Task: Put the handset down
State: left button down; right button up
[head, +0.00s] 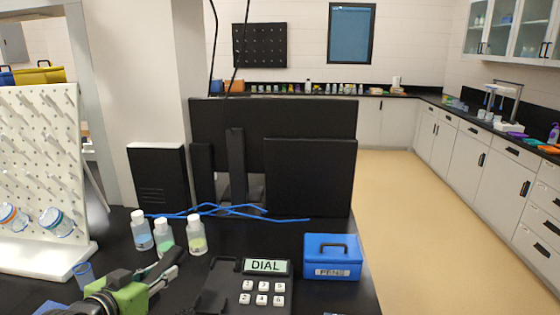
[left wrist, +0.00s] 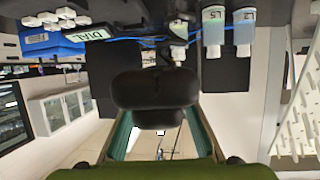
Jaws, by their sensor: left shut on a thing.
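The handset (left wrist: 155,92) is a dark, rounded piece seen close up in the left wrist view, between the fingers of my left gripper. My left gripper (head: 160,271) is shut on it, above the black bench and left of the phone base. In the head view I cannot clearly tell the handset from the dark fingers. The black phone base (head: 245,292) has a "DIAL" display (head: 265,266), pale keys and an empty cradle (head: 213,298) on its left side. The display also shows in the left wrist view (left wrist: 86,35). My right gripper is not in view.
Several capped bottles (head: 165,240) stand just behind my left gripper. A blue "PENS" box (head: 332,260) is right of the phone base. Blue cables (head: 230,211) lie before black monitors (head: 310,178). A white peg rack (head: 45,165) stands at left.

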pick_arm(q)
jog(key=s+d+m+g+h, duration=0.2)
jog(key=s+d+m+h, duration=0.2)
jog(key=s, duration=0.4)
jog(key=s+d+m+g+h, duration=0.3)
jog(key=s+d+m+h, duration=0.2)
jog(key=s, duration=0.4)
jog(key=shift+s+d, duration=0.15)
jog(key=shift+d, duration=0.55)
